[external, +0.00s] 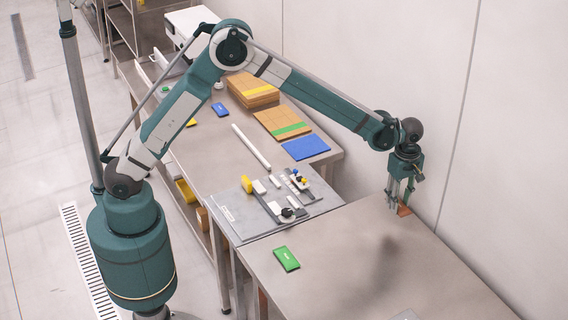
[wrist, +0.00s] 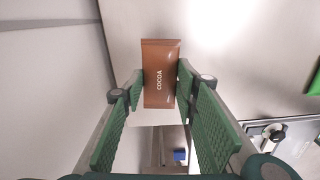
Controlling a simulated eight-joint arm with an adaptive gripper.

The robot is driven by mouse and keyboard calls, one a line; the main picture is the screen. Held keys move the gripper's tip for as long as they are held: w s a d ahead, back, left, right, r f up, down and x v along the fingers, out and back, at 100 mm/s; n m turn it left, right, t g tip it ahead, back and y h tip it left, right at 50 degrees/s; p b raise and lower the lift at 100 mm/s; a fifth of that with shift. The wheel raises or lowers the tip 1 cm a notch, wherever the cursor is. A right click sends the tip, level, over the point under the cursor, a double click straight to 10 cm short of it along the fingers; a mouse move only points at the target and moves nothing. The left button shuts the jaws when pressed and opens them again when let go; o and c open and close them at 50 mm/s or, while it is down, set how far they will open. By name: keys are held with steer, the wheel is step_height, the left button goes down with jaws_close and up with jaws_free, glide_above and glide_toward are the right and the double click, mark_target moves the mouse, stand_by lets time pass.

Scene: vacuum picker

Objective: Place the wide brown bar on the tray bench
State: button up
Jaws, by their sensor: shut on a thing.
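The wide brown bar (wrist: 160,72) is marked COCOA and sits between the two green-padded fingers in the wrist view. In the external view a small brown part of it (external: 404,210) shows at the fingertips. My gripper (external: 399,198) is shut on the bar, at the right near the wall; it also shows in the wrist view (wrist: 157,85). The bar appears held above the nearer grey bench (external: 345,270), close to its back edge. I cannot tell from the frames which bench is called the tray bench.
A green bar (external: 286,259) lies on the nearer bench. On the farther bench are a grey fixture plate (external: 235,212), a white rod (external: 251,147), a blue sheet (external: 306,147) and brown stacked boards (external: 252,92). The wall runs close behind. The middle of the nearer bench is clear.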

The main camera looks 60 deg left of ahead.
steer(key=w+a, duration=0.3)
steer(key=a, duration=1.2)
steer(key=w+a, duration=0.3)
steer(key=a, duration=1.2)
steer(key=s+a, duration=0.3)
steer(key=a, duration=2.5)
steer(key=n, duration=0.1)
glide_above(204, 115)
steer(key=shift+f+p, duration=0.3)
steer(key=shift+f, duration=0.4)
steer(key=shift+f, duration=3.15)
